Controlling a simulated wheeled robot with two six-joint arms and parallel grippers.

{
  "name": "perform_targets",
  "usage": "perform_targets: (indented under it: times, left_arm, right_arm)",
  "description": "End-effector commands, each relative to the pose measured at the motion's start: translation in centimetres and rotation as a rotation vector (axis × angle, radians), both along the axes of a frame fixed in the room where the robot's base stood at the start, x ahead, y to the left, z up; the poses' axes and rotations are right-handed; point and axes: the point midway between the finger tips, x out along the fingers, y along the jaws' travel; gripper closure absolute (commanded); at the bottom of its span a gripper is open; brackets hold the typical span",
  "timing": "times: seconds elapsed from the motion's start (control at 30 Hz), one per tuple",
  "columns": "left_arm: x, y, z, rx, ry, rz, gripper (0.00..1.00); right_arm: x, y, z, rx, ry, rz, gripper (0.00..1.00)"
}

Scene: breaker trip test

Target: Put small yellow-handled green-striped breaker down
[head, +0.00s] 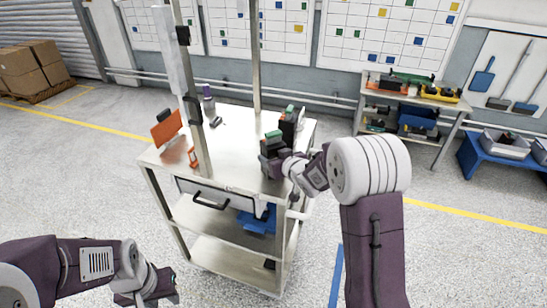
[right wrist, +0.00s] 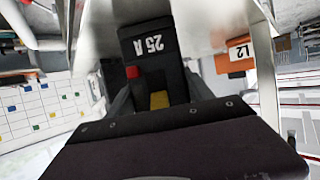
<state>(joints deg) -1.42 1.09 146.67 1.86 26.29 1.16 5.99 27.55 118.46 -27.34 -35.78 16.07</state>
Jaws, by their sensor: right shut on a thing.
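The breaker is a black block marked "25 A" (right wrist: 155,45), with a red button and a yellow handle, in the right wrist view. My right gripper (right wrist: 160,95) is shut on it, one finger at each side. In the head view the held breaker (head: 272,143) is dark with a green top, over the right part of the cart's top (head: 235,135). Whether it touches the cart top cannot be told. My left gripper (head: 174,285) is open and empty, low at the front left, away from the cart.
Another dark green-topped block (head: 289,122) stands just behind the held breaker. Metal posts (head: 196,100) rise from the cart. The middle of its top is clear.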

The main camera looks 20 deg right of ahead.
Motion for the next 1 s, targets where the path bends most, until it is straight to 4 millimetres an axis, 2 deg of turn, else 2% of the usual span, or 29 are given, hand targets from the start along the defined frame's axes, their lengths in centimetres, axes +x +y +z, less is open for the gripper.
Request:
perform_targets:
  times: [0.17, 0.2, 0.27, 0.53, 0.63, 0.77, 1.0]
  left_arm:
    - [0.0, 0.0, -0.5, 0.0, 0.0, 0.0, 0.64]
    - [0.0, 0.0, -0.4, 0.0, 0.0, 0.0, 0.64]
    - [0.0, 0.0, -0.3, 0.0, 0.0, 0.0, 0.64]
    - [0.0, 0.0, -0.3, 0.0, 0.0, 0.0, 0.64]
    - [0.0, 0.0, 0.4, 0.0, 0.0, 0.0, 0.64]
    - [0.0, 0.0, -0.3, 0.0, 0.0, 0.0, 0.64]
    - [0.0, 0.0, -0.2, 0.0, 0.0, 0.0, 0.64]
  right_arm:
    - [0.1, 0.0, -0.3, 0.001, -0.004, 0.0, 1.0]
    - [0.0, 0.0, -0.4, 0.0, 0.0, 0.0, 0.32]
    - [0.0, 0.0, -0.4, 0.0, 0.0, 0.0, 0.18]
    - [0.0, 0.0, -0.3, 0.0, 0.0, 0.0, 0.18]
    - [0.0, 0.0, 0.4, 0.0, 0.0, 0.0, 0.18]
    - [-2.1, -0.5, 1.0, 0.0, -0.002, -0.001, 0.18]
    - [-7.2, -1.5, 3.2, -0.001, -0.003, -0.003, 0.18]
